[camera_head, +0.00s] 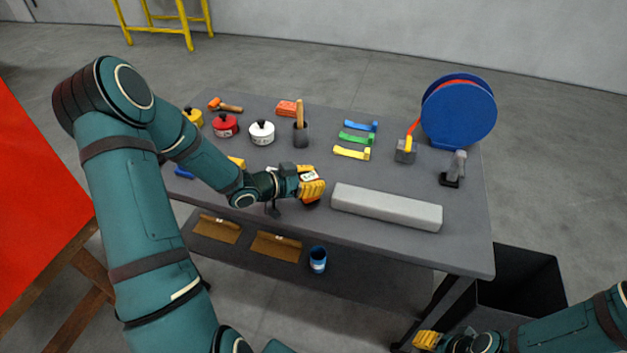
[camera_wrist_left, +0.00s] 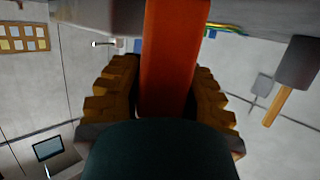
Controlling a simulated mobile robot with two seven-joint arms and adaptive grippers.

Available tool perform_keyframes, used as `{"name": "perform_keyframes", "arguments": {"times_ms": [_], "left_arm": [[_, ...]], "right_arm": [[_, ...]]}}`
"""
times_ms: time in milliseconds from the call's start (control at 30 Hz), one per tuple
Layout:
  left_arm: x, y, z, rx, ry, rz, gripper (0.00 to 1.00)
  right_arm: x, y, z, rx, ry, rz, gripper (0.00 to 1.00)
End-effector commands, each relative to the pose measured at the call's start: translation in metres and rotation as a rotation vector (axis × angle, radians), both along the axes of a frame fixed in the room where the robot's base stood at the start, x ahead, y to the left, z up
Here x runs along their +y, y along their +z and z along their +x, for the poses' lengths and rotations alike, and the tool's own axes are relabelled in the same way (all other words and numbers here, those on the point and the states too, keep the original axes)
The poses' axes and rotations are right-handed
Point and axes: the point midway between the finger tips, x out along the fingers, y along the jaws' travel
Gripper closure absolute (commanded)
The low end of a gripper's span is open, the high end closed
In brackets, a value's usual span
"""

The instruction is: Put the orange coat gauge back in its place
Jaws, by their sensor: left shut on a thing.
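My left gripper (camera_head: 310,187) is over the front middle of the grey table, just left of the long pale grey block. It is shut on the orange coat gauge (camera_wrist_left: 168,55), which shows as an orange body between the yellow fingers in the left wrist view. In the head view the fingers hide most of the gauge, and I cannot tell whether it touches the tabletop. My right gripper (camera_head: 428,340) is low at the bottom right, beside the table; its jaws are too small and cut off to judge.
The table (camera_head: 390,180) holds a long grey block (camera_head: 385,207), red and white tins (camera_head: 262,132), a dark cup (camera_head: 301,138) with a wooden handle, coloured strips (camera_head: 352,152), a blue reel (camera_head: 458,112) and a grey tool (camera_head: 455,169). A blue can (camera_head: 317,259) stands on the lower shelf.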

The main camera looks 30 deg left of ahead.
Motion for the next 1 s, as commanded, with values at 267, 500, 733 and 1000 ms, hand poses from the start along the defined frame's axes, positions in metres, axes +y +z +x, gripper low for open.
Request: {"name": "perform_keyframes", "arguments": {"times_ms": [267,500,733,1000], "left_arm": [[0.0,-0.002,0.0,-0.001,0.0,0.0,1.0],[0.0,-0.002,0.0,0.0,0.0,0.001,0.42],[0.0,0.001,0.0,-0.002,0.001,0.001,0.42],[0.02,0.014,-0.03,-0.001,0.005,0.003,0.42]], "right_arm": [[0.0,-0.002,0.0,0.001,0.0,0.0,0.53],[0.0,-0.002,-0.001,0.002,0.001,0.0,0.53],[0.0,0.0,0.0,0.001,0.0,0.0,0.53],[0.0,0.007,0.002,-0.004,-0.004,-0.001,0.53]]}}
